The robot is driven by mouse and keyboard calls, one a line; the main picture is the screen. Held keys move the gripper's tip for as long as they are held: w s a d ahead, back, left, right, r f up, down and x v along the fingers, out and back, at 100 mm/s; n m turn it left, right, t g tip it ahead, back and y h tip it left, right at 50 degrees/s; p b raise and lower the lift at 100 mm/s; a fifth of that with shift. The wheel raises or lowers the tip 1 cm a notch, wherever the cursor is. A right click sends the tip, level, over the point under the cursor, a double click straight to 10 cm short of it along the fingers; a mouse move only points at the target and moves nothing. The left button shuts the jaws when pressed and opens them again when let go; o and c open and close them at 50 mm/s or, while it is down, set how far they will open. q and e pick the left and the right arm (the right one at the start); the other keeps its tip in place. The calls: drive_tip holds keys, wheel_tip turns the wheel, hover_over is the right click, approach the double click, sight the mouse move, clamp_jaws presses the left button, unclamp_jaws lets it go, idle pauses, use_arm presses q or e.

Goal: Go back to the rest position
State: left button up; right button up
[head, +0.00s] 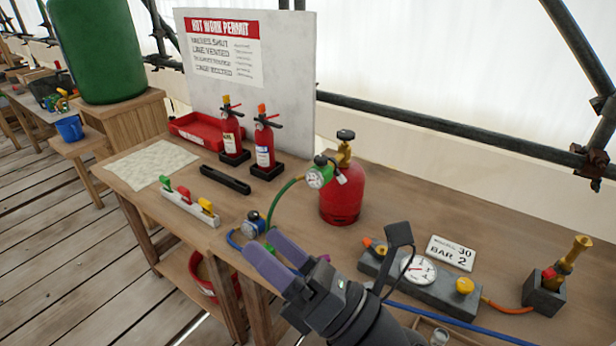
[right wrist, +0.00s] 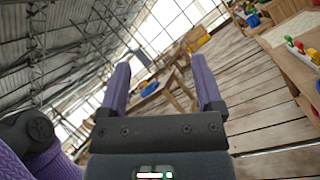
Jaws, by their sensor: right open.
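My right gripper (head: 276,262) is over the front edge of the wooden workbench (head: 290,205) in the head view, pointing left. Its two purple fingers are apart with nothing between them. In the right wrist view the same fingers (right wrist: 162,88) stand open and empty, facing the plank floor and the far benches. My left gripper is not in the head view.
On the bench stand a red gas cylinder (head: 342,195), two fire extinguishers (head: 264,150), a gauge block (head: 425,281), a brass torch tip (head: 571,262) and a rack with coloured handles (head: 188,205). A blue hose (head: 455,323) runs behind my gripper. The floor (head: 70,255) at left is clear.

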drive_tip(key=w+d+f+m+t+h, duration=0.35)
drive_tip(key=d+m+t+h, duration=0.45)
drive_tip(key=m+h, duration=0.65)
drive_tip(key=s+d+f+m+g+h, duration=0.1)
drive_tip(key=d+f+m+g+h, duration=0.5)
drive_tip(key=d+f+m, duration=0.7)
drive_tip(key=s+a+f+m+g+y, duration=0.1)
drive_tip(key=s+f+m+g, duration=0.45)
drive_tip(key=s, duration=0.25)
drive_tip(key=s+a+f+m+g, duration=0.2)
drive_tip(key=s+f+m+g, duration=0.35)
drive_tip(key=s, duration=0.35)
drive_tip(key=s+f+g, duration=0.2)
drive_tip(key=s+f, duration=0.1)
drive_tip(key=f, duration=1.5)
drive_tip(key=s+d+f+n, duration=0.1)
drive_tip(key=s+d+f, duration=0.2)
drive_tip(key=s+f, duration=0.5)
drive_tip(key=s, duration=0.4)
drive_tip(key=shift+d+f+g, duration=0.15)
drive_tip(key=shift+f+g, duration=0.15)
drive_tip(key=shift+f, duration=0.05)
